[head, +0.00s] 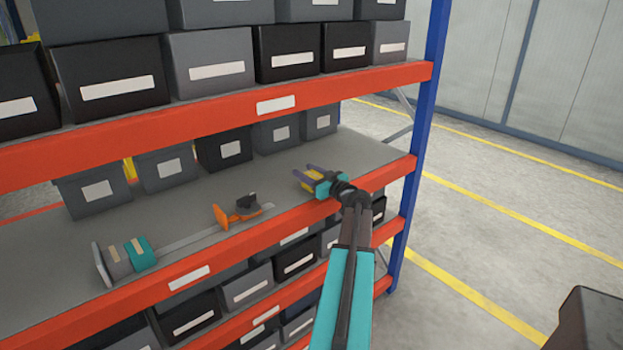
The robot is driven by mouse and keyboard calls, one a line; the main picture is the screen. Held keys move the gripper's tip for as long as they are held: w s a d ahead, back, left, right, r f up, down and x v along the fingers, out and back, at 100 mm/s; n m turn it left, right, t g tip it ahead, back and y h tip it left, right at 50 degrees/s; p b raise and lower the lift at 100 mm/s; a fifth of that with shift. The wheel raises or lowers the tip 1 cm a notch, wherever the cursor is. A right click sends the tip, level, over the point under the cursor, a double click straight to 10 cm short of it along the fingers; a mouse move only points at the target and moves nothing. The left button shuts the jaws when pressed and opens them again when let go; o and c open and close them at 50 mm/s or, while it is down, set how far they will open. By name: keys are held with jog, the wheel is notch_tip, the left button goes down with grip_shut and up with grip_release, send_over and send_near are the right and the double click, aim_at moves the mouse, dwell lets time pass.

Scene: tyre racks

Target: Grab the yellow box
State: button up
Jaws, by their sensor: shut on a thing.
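My gripper (306,174) is over the right part of the middle grey shelf, with its fingers pointing left and back. A small yellow patch, the yellow box (313,175), shows between the fingers, and the gripper is shut on it. The fingers and gripper body hide most of the box. I cannot tell whether the box touches the shelf or is held just above it.
An orange clamp-like tool (238,211) and a grey and teal device (124,258) are on the shelf (60,290) to the left. Dark bins (225,149) line its back. An orange beam (250,235) edges the front; a blue post (405,205) stands right.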

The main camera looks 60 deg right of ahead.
jog(key=shift+r, duration=0.1)
jog(key=shift+r+b, duration=0.65)
jog(key=shift+r, duration=0.8)
jog(key=shift+s+a+r, duration=0.15)
jog(key=shift+s+r, duration=0.05)
jog(key=shift+s, duration=0.05)
jog(key=a+r+b+v, duration=0.1)
jog(key=b+v, duration=0.2)
jog(key=v, duration=1.2)
jog(key=shift+a+r+b, duration=0.3)
jog(key=shift+a+b, duration=0.05)
